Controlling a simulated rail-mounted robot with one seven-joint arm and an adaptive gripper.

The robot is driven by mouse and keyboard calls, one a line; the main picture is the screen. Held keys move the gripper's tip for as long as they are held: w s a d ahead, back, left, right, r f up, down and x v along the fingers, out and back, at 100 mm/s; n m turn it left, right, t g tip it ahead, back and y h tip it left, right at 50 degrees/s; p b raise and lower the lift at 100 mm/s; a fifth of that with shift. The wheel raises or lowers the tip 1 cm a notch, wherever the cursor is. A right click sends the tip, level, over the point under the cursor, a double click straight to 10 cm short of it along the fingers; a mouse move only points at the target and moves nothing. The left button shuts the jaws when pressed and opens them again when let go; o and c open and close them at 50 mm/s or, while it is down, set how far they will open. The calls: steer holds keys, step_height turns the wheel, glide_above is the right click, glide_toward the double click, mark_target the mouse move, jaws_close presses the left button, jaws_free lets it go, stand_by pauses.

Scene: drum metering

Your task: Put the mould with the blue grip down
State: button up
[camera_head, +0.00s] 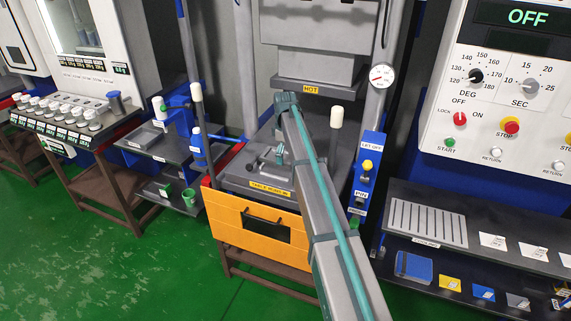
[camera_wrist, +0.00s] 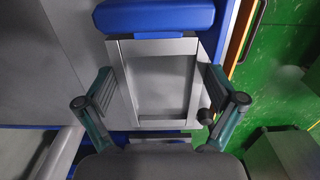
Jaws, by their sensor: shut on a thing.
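The mould (camera_wrist: 160,47), a flat grey rectangular frame with a recessed middle, fills the centre of the wrist view. Its blue grip (camera_wrist: 155,16) sticks out at the top of that view. My gripper (camera_wrist: 160,88) has one finger on each side of the mould and is shut on it across its width. The mould and its grip cannot be made out in the head view, where my arm crosses the press. How high the mould is above what lies under it cannot be told.
The orange-fronted press (camera_head: 252,222) has a plate marked HOT (camera_head: 310,90) above its bed. A control panel with a dark shelf and a slotted grey rack (camera_head: 428,222) stands at the right. A shelf with blue fittings (camera_head: 170,147) is left of the press. Green floor lies in front.

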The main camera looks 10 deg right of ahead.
mark_target(285, 171)
steer(key=shift+f+p, duration=0.6)
steer(key=shift+f, duration=1.85)
steer(key=o, duration=1.4)
steer(key=shift+f, duration=0.1)
step_height(285, 171, up, 12)
steer(key=b, duration=0.3)
